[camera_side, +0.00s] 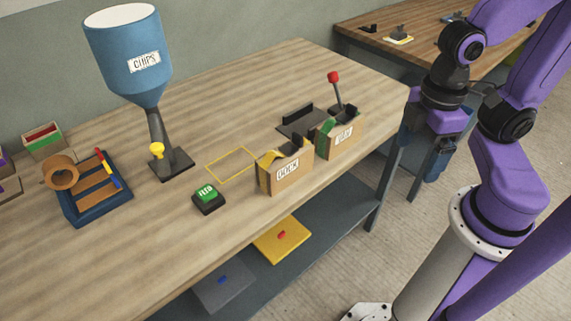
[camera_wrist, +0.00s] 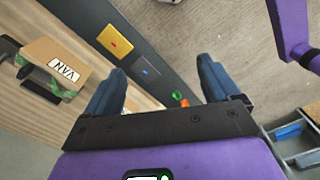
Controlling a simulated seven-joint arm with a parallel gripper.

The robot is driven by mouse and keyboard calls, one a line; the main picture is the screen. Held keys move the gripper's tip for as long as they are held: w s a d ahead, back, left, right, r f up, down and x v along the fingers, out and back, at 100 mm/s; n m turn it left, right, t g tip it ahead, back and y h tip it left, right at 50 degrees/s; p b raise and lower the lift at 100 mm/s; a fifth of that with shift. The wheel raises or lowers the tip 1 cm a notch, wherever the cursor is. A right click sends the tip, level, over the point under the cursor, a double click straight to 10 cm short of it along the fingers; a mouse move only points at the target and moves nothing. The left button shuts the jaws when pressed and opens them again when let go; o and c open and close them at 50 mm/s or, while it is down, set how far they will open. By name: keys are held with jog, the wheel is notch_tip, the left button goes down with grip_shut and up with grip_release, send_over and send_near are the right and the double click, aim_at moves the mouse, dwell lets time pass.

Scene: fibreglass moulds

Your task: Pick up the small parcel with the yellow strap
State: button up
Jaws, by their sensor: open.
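I cannot make out a small parcel with a yellow strap in either view. A cardboard box labelled DOCK (camera_side: 287,174) stands near the table's front edge, with some yellow at its left side; its inside is mostly hidden. A box labelled VAN (camera_side: 343,142) stands to its right with green at its left side; it also shows in the wrist view (camera_wrist: 57,66). My gripper (camera_wrist: 163,66) is open, its two blue fingers apart with nothing between them. It hangs off the table's right end.
A blue CHIPS hopper (camera_side: 127,58), a green button (camera_side: 207,195), a blue tray (camera_side: 93,190) and a red-knobbed lever (camera_side: 335,88) stand on the table. A yellow outline (camera_side: 232,164) is empty. Below is a shelf with a yellow plate (camera_side: 283,239).

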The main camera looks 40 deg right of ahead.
jog(key=w+f+m+g+y, duration=0.1)
jog(key=w+f+m+g, duration=0.1)
jog(key=w+m+g, duration=0.6)
jog(key=m+t+y, duration=0.8)
jog(key=m+y, duration=0.4)
jog(key=m, duration=1)
send_near(295, 140)
jog(key=x, duration=1.2)
jog(key=shift+s+f, duration=0.1)
jog(key=shift+f, duration=0.05)
jog(key=c, duration=1.6)
jog(key=shift+r, duration=0.2)
